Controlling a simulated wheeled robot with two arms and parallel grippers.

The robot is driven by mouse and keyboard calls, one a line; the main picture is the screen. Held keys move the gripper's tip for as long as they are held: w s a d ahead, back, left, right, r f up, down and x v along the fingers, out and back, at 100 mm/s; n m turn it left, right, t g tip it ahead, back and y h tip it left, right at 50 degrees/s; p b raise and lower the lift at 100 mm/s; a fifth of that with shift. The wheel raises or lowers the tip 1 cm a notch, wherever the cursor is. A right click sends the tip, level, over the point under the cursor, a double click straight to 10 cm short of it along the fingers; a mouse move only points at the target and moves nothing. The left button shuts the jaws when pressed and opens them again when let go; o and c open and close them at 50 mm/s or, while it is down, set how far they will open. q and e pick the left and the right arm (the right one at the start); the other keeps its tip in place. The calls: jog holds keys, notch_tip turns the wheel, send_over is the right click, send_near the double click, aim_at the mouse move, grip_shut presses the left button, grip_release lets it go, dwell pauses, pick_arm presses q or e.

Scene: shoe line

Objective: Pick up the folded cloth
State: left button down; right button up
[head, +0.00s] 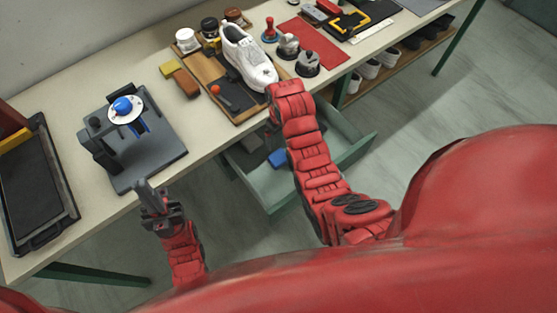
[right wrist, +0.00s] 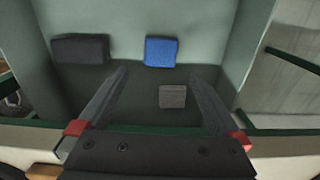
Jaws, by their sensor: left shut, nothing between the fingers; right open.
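The open drawer holds a blue piece (right wrist: 161,52), a small grey piece (right wrist: 172,96) and a dark block (right wrist: 80,49), apart from each other on its floor. I cannot tell for certain which one is the folded cloth. The blue piece (head: 279,158) and the grey piece (head: 250,143) also show in the head view. My right gripper (right wrist: 159,76) is open and empty above the drawer, with its fingers pointing in; the blue and grey pieces show between the finger lines. In the head view my right forearm hides it. My left gripper (head: 147,188) is shut and empty by the table's front edge.
The drawer (head: 356,151) is pulled out below the table (head: 222,137). On the table are a grey stand (head: 106,155) with a blue knob, a white shoe (head: 247,57), a black tray (head: 65,216), a red mat (head: 325,45) and several small tools.

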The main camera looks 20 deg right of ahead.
notch_tip(320, 180, down, 9)
jog(key=b, duration=0.7)
jog(key=shift+w+r, duration=0.1)
jog(key=shift+f+p, duration=0.3)
jog(key=shift+p, duration=0.1)
notch_tip(320, 180, down, 3)
jog(key=shift+a+f+p, duration=0.1)
jog(key=shift+p, duration=0.45)
jog(key=shift+f, duration=0.6)
jog(key=c, duration=1)
